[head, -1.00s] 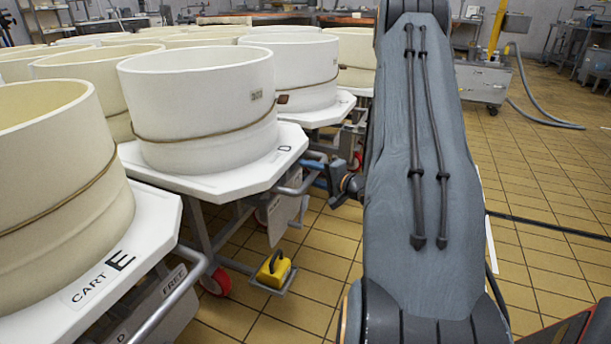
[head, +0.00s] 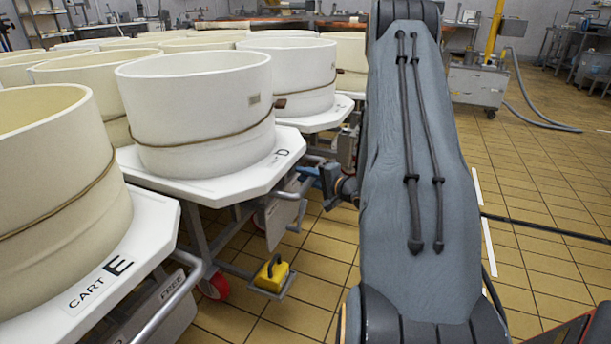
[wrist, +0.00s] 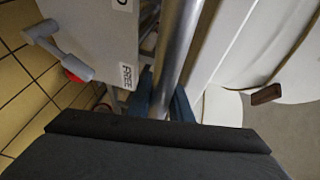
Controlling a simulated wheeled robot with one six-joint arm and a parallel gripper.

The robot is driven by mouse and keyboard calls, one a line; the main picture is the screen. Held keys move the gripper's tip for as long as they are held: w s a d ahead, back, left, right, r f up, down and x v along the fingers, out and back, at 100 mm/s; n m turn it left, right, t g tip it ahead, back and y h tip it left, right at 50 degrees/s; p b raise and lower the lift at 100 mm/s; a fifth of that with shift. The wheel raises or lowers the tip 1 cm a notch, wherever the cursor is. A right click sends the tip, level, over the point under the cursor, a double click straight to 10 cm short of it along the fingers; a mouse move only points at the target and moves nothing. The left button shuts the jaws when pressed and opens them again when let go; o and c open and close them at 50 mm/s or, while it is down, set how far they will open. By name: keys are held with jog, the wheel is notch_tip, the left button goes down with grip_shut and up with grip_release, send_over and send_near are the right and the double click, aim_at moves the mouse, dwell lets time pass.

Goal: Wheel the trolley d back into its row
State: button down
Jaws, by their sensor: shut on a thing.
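Trolley d (head: 215,190) has a white eight-sided top marked D, on a grey metal frame with red wheels. It bears a large white vat (head: 195,112) with a cord around it. My gripper (head: 312,172) is at the trolley's right side, partly behind my arm. In the wrist view, the blue fingers of my gripper (wrist: 162,98) are shut on the trolley's round metal handle bar (wrist: 178,45). The fingertips are partly hidden by the bar and the gripper body.
Cart E (head: 150,245) with its vat stands close at the left front. Another white-topped cart (head: 330,115) stands just behind trolley d. A yellow block (head: 271,273) sits low on a small plate by the frame. The tiled floor at right is open, crossed by a dark cable (head: 545,228).

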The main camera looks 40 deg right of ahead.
aim_at(314, 179)
jog(key=shift+w+a+p, duration=0.65)
jog(key=shift+w+a, duration=0.15)
jog(key=shift+w, duration=0.25)
jog(key=c, duration=1.6)
grip_release()
jog(key=shift+s+d, duration=0.25)
jog(key=shift+d, duration=0.05)
jog(key=shift+a, duration=0.1)
jog(key=p+v, duration=0.2)
jog(key=v, duration=0.5)
jog(key=shift+s+r, duration=0.1)
jog(key=shift+s, duration=0.2)
